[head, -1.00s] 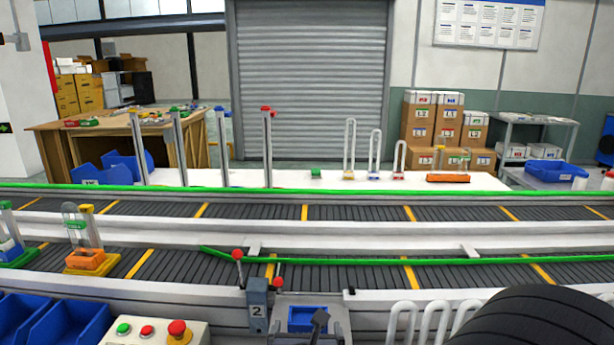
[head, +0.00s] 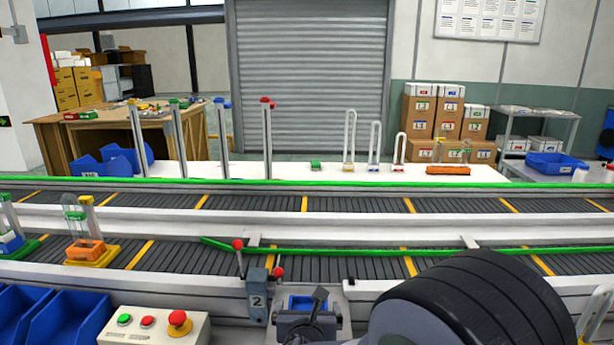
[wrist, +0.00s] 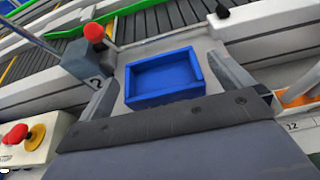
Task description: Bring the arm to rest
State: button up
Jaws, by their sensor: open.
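My gripper (head: 312,312) shows at the bottom centre of the head view, low over the station with the blue tray (head: 300,302). Its dark jaws partly cover the tray, and it looks open and empty. My thick black arm link fills the lower right. In the wrist view the blue tray (wrist: 163,77) is empty and lies in a grey holder. A wide dark grey body fills the lower part of that view.
A post marked 2 (head: 257,297) with red-ball levers stands left of the tray. A button box (head: 152,325) and blue bins (head: 68,318) are farther left. Two conveyors run behind; the near one carries an orange fixture (head: 86,250). White hoops (head: 590,315) stand at the right.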

jog(key=shift+w+f+b, duration=0.3)
jog(key=shift+w+f, duration=0.35)
jog(key=shift+w, duration=0.1)
notch_tip(320, 180, up, 11)
jog(key=p, duration=0.7)
jog(key=shift+w, duration=0.15)
